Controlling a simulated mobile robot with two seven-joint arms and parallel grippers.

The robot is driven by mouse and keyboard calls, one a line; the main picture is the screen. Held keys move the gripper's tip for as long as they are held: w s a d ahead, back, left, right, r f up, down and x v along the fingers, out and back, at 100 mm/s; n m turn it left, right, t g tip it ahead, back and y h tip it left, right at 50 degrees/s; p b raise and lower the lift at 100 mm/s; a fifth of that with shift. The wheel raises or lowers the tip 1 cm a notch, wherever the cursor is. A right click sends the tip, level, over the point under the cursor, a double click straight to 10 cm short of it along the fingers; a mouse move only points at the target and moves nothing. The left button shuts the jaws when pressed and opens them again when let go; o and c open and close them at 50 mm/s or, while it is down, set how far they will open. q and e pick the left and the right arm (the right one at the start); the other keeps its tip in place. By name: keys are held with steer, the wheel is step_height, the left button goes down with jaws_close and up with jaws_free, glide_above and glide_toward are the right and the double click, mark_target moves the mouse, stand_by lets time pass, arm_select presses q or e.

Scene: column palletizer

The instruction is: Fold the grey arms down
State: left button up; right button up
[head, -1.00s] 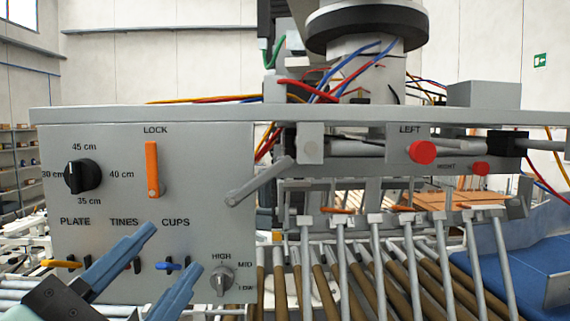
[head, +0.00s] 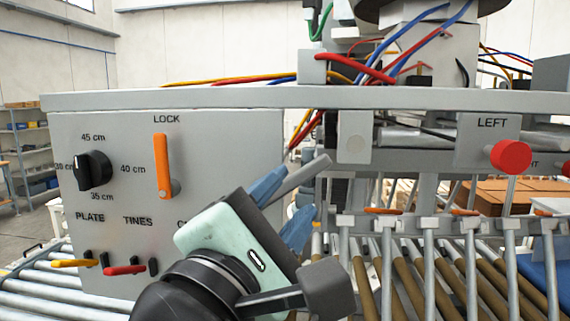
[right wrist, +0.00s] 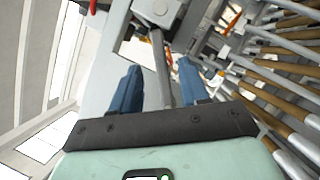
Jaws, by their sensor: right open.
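A grey lever (head: 308,171) slants out from the front of the machine, right of the control panel. My right gripper (head: 284,206) is open, its two blue fingers on either side of the lever. In the right wrist view the lever (right wrist: 161,70) runs between the fingers (right wrist: 160,88), with gaps showing. Part of the lever is hidden behind my fingers and wrist in the head view. A row of grey arms (head: 388,270) slopes down over the brown rollers. My left gripper is not in view.
The grey panel (head: 120,200) carries a black dial (head: 93,170), an orange LOCK handle (head: 162,165), and yellow and red switches. My wrist hides its lower right. A red LEFT knob (head: 511,155) sticks out at right. Loose cables cross above.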

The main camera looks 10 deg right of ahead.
mark_target(305, 174)
steer(key=p+x, duration=0.1)
steer(key=x, duration=0.3)
steer(key=shift+w+d+r, duration=0.1)
steer(key=shift+w+r, duration=0.1)
steer(key=shift+w+d, duration=0.3)
steer(key=shift+w, duration=0.2)
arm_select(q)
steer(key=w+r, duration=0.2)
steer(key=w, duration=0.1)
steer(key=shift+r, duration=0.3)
arm_select(e)
steer(key=shift+s, duration=0.1)
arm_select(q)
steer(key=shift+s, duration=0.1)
arm_select(e)
jaws_close()
